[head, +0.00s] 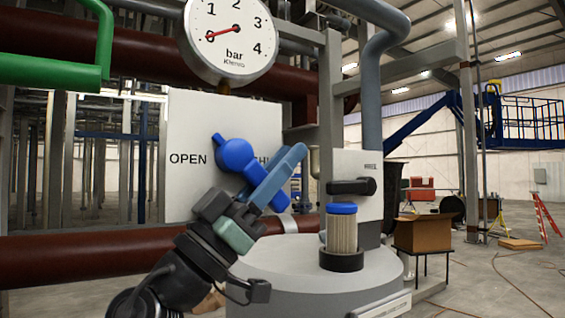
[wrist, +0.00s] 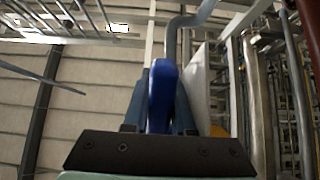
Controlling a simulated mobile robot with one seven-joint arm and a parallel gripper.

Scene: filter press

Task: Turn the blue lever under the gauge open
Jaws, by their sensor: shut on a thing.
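The blue lever (head: 235,154) is mounted below the round white gauge (head: 228,40), in front of a pale sign plate (head: 190,120). Its handle slants down and to the right from the hub. The plate reads OPEN left of the hub; a second word at the right is mostly hidden by the lever and my gripper. My gripper (head: 286,168) reaches up from below, its fingers across the handle. In the wrist view the blue handle (wrist: 162,95) sits between both fingers, which are shut on it.
A black handle (head: 351,187) on a grey box is close at the right. A blue-capped filter cartridge (head: 342,235) stands on a round grey vessel top (head: 290,275) below. Dark red pipes (head: 130,55) run behind. A cardboard box (head: 422,234) stands farther right.

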